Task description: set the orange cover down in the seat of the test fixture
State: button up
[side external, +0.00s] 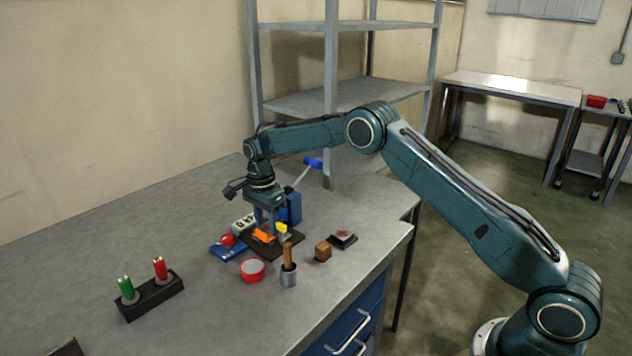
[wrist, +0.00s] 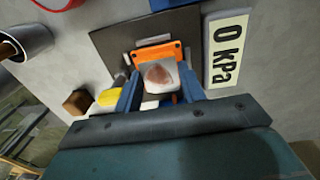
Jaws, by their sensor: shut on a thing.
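The orange cover (wrist: 152,52) is a flat plate with small holes near its far edge. A pale block with a reddish-brown patch (wrist: 160,76) sits over it between my fingers. My gripper (wrist: 160,90) is shut on the cover, one blue finger on each side. The cover also shows in the side view (side external: 263,236), low over the dark plate of the test fixture (side external: 288,246). In the wrist view the fixture's dark plate (wrist: 112,42) has small grey pieces around the cover. I cannot tell whether the cover touches the seat; its near part is hidden.
A "0 kPa" display (wrist: 229,50) stands right of the fixture. A yellow part (wrist: 108,97) and a brown block (wrist: 77,102) lie left. Red tape (side external: 252,270), a metal cup (side external: 289,275) and a blue box (side external: 291,208) stand close by.

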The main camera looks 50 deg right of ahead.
jog(key=o, duration=1.3)
jog(key=shift+c, duration=0.2)
jog(key=shift+o, duration=0.3)
jog(key=shift+s+f, duration=0.1)
jog(key=shift+c, duration=1.3)
jog(key=shift+s+f, duration=0.1)
